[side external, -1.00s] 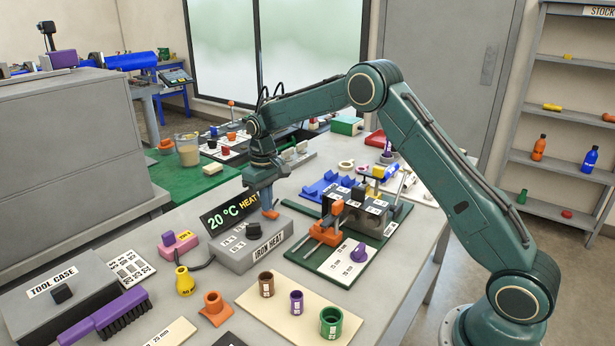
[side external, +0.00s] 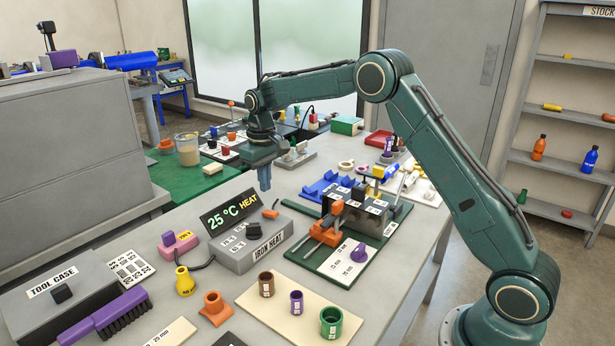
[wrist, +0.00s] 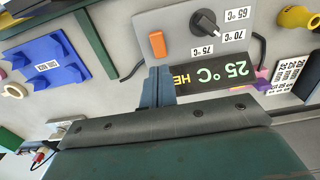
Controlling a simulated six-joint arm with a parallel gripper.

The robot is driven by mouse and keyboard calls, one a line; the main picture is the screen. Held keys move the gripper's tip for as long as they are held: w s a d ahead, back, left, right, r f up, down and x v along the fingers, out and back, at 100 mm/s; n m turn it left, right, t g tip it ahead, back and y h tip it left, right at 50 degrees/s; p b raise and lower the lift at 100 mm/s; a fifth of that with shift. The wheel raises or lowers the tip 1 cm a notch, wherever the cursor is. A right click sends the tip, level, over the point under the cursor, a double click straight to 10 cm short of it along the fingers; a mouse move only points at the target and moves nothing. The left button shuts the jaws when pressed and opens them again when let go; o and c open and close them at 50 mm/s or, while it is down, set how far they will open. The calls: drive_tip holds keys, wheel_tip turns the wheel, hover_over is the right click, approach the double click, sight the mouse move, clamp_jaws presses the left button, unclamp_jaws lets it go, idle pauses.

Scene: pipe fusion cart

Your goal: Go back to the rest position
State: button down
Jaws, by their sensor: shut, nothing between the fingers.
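My gripper (side external: 264,178) is shut and empty, pointing down above the back part of the iron heat box (side external: 262,250). In the wrist view its shut fingers (wrist: 157,88) show in front of the same box, apart from the orange switch (wrist: 157,44). The box's display (side external: 231,212) reads 25 °C HEAT. In the wrist view the box has a black knob (wrist: 205,22) among marks for 65, 70 and 75 °C. The small orange switch also shows on top of the box in the side view (side external: 270,212).
A clamp fixture with orange jaws (side external: 328,230) stands right of the box, with a blue bracket (side external: 325,187) behind it. The space above the table is clear.

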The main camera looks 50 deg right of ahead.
drive_tip(key=shift+r, duration=0.4)
drive_tip(key=shift+r, duration=0.1)
drive_tip(key=s+a+r+t, duration=0.1)
drive_tip(key=s+a+r, duration=0.1)
drive_tip(key=s+r, duration=0.55)
drive_tip(key=s+a+r+t, duration=0.2)
drive_tip(key=s+r, duration=0.5)
drive_tip(key=s, duration=0.2)
drive_tip(key=s+a+f+t, duration=0.1)
drive_tip(key=s, duration=1)
drive_tip(key=s+a+f+t, duration=0.1)
drive_tip(key=s+f, duration=0.1)
drive_tip(key=s, duration=0.9)
drive_tip(key=shift+s+a+t, duration=0.2)
drive_tip(key=shift+a+t, duration=0.05)
drive_tip(key=shift+t, duration=0.05)
